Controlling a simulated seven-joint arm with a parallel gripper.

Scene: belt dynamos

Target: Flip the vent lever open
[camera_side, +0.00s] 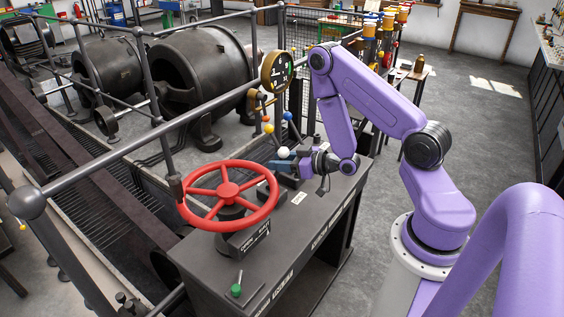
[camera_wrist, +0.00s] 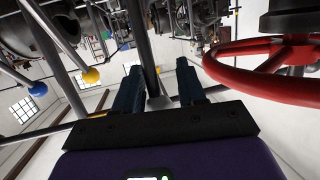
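My gripper (camera_side: 282,165) is over the far part of the dark bench, pointing left towards the red handwheel. In the wrist view its two dark fingers (camera_wrist: 160,88) are spread apart, with no object visibly clamped. A dark post shows between them; I cannot tell how far behind it is. In the side view a white ball knob (camera_side: 284,153) appears right at the fingers; whether they touch is unclear. I cannot tell which lever is the vent lever, as labels are too small. A green-knobbed lever (camera_side: 236,290) stands at the bench's near end.
The red handwheel (camera_side: 229,190) stands left of my gripper and is close on the right in the wrist view (camera_wrist: 265,60). Yellow (camera_wrist: 90,75) and blue (camera_wrist: 38,89) balls show there too. The bench top (camera_side: 290,235) has clear room.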

